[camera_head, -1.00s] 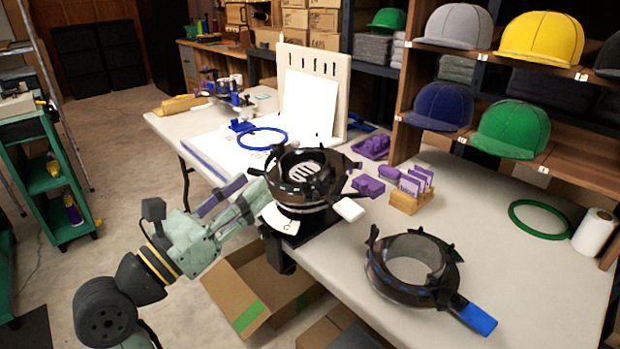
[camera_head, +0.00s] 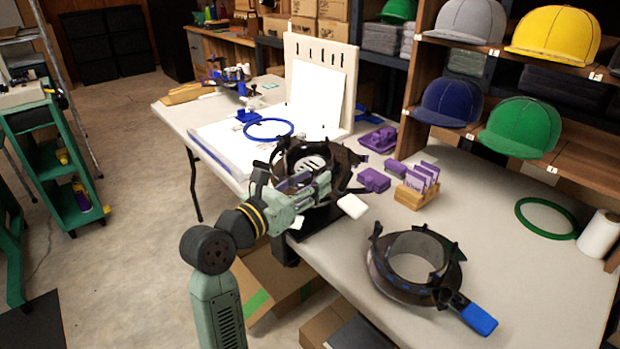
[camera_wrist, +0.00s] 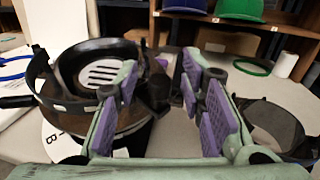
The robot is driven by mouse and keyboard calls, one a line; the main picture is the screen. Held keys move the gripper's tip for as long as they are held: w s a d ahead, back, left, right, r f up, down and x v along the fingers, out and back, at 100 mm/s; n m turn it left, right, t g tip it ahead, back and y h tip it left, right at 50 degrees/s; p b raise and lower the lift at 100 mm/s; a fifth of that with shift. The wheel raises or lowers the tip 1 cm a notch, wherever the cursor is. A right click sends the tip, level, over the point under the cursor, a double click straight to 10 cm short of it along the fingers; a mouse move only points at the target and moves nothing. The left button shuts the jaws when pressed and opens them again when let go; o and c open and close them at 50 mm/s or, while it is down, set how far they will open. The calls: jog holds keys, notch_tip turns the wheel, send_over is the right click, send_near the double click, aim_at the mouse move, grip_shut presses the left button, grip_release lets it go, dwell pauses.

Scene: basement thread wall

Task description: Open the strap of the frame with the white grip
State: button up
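The frame with the white grip (camera_head: 352,206) is a dark round cap frame (camera_head: 280,152) on a black stand at the table's near edge. Its strap is a dark band around the ring, partly hidden by my arm in the head view. In the wrist view the frame (camera_wrist: 48,92) fills the left side, with a slotted plate inside; I cannot pick out the white grip there. My gripper (camera_head: 322,182) is over the near side of this frame. Its purple-padded fingers (camera_wrist: 165,85) stand apart in the wrist view, with a dark part of the frame beyond them; contact is unclear.
A second dark frame (camera_head: 376,272) with a blue grip (camera_head: 480,319) lies to the right on the table (camera_head: 520,270). Purple blocks (camera_head: 374,180), a wooden card holder (camera_head: 411,196) and a green ring (camera_head: 546,218) lie behind. Caps fill the shelf. Open boxes stand below the table.

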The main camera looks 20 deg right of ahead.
jog(key=shift+d, duration=0.1)
jog(key=shift+c, duration=0.3)
grip_shut()
dwell(0.6)
